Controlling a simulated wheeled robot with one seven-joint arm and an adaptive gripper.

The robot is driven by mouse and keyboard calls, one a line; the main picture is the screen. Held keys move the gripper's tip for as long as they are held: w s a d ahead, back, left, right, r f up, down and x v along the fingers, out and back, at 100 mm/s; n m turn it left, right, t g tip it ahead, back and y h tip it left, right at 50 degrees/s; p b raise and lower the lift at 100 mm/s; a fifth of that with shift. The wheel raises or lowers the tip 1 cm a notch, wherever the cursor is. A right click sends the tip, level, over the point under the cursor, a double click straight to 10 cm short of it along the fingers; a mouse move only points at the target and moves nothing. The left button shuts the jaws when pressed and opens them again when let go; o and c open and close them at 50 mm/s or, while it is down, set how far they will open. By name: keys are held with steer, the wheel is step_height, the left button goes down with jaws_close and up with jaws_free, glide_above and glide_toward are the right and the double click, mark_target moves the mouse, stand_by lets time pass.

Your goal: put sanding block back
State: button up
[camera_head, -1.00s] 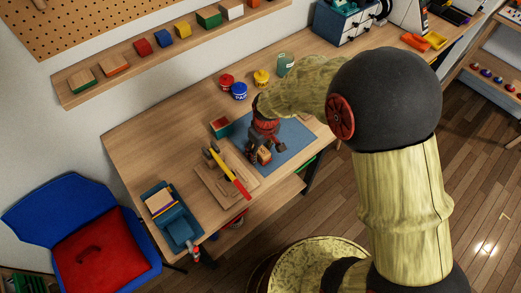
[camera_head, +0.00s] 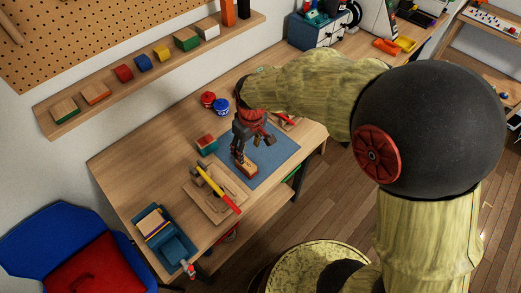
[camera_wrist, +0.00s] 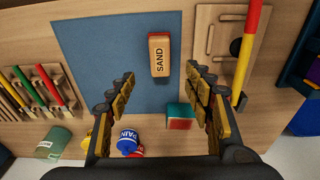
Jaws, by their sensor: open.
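The sanding block (camera_wrist: 159,55), tan with a red-brown base and the word SAND on it, lies on the blue mat (camera_wrist: 95,60). In the head view the block (camera_head: 247,171) is at the mat's near left part, just below my gripper (camera_head: 250,148). In the wrist view my gripper (camera_wrist: 160,74) is open and empty. Its fingers stand left and right of the block in the picture, with the block beyond the tips. The fingers do not appear to touch it.
A hammer (camera_head: 222,190) lies on a wooden board (camera_head: 203,200) left of the mat. A teal and red block (camera_head: 206,145) stands by the mat's far left corner. A blue tray (camera_head: 182,249) is near the desk's left end. Paint jars (camera_head: 221,107) stand behind.

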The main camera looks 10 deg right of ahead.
steer(key=s+d+r+m+t, duration=0.1)
steer(key=s+d+r+m, duration=0.1)
steer(key=s+d+r, duration=0.35)
steer(key=s+d+r+m+t, duration=0.2)
steer(key=s+d+r, duration=0.1)
steer(key=r, duration=0.6)
steer(key=s+d+r+m+t, duration=0.1)
steer(key=s+d+r, duration=0.4)
steer(key=s, duration=0.5)
steer(key=shift+s+r+m+h, duration=0.15)
steer(key=shift+m+h, duration=0.25)
steer(key=shift+m, duration=0.5)
steer(key=shift+c, duration=0.6)
